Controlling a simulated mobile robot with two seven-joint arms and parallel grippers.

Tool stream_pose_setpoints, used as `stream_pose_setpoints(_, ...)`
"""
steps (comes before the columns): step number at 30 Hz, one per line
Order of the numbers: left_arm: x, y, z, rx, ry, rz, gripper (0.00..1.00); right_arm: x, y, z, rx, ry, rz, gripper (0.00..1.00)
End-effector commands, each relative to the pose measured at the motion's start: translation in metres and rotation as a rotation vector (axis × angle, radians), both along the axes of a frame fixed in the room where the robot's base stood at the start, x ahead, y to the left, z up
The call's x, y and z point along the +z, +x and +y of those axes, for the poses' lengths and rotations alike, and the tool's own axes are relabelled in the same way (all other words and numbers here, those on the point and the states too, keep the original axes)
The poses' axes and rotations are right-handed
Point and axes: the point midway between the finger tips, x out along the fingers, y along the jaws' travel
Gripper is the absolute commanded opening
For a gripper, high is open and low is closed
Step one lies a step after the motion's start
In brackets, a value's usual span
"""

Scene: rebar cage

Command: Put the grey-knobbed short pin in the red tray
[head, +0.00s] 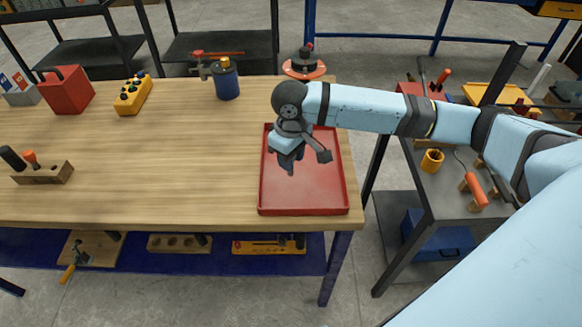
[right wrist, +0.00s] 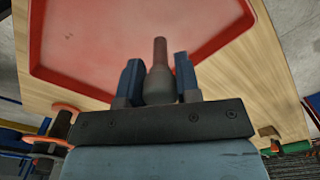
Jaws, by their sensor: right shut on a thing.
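The red tray (head: 320,196) lies on the right end of the wooden table. It also fills much of the upper right wrist view (right wrist: 90,70). My right gripper (head: 288,164) hangs over the left part of the tray, pointing down. In the right wrist view its two blue fingers (right wrist: 158,76) are shut on the grey-knobbed short pin (right wrist: 160,86). The grey knob is between the fingers, and a dark reddish shaft points away from the gripper towards the tray. In the head view the pin cannot be made out. My left gripper is not in view.
A wooden block (head: 52,175) with a black knob and an orange knob stands at the table's left. A red box (head: 67,91), a yellow button box (head: 133,95) and a blue can (head: 226,80) stand at the back. The table's middle is clear.

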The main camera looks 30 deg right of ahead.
Motion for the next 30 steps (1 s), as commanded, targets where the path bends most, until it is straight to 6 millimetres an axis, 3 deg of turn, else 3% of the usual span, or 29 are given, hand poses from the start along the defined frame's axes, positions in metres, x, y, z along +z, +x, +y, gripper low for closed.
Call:
stream_pose_setpoints(3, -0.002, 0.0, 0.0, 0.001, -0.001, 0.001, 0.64, -0.024, -0.001, 0.0, 0.0, 0.0, 0.003, 0.0)
stream_pose_setpoints(6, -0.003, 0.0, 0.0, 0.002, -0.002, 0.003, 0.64, -0.035, 0.0, 0.0, 0.0, 0.0, 0.001, 0.0)
stream_pose_setpoints(19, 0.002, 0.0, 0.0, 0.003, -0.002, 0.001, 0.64, -0.04, 0.0, 0.0, 0.0, 0.001, 0.001, 0.0)
stream_pose_setpoints(20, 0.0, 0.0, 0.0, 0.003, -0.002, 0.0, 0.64, -0.04, 0.0, 0.0, 0.001, 0.001, 0.001, 0.38)
stream_pose_setpoints(22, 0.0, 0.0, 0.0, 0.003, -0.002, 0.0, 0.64, -0.04, 0.0, 0.0, 0.0, 0.0, 0.001, 0.54)
stream_pose_setpoints(30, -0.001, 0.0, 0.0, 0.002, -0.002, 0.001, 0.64, -0.04, 0.0, 0.0, 0.0, 0.0, 0.001, 0.56)
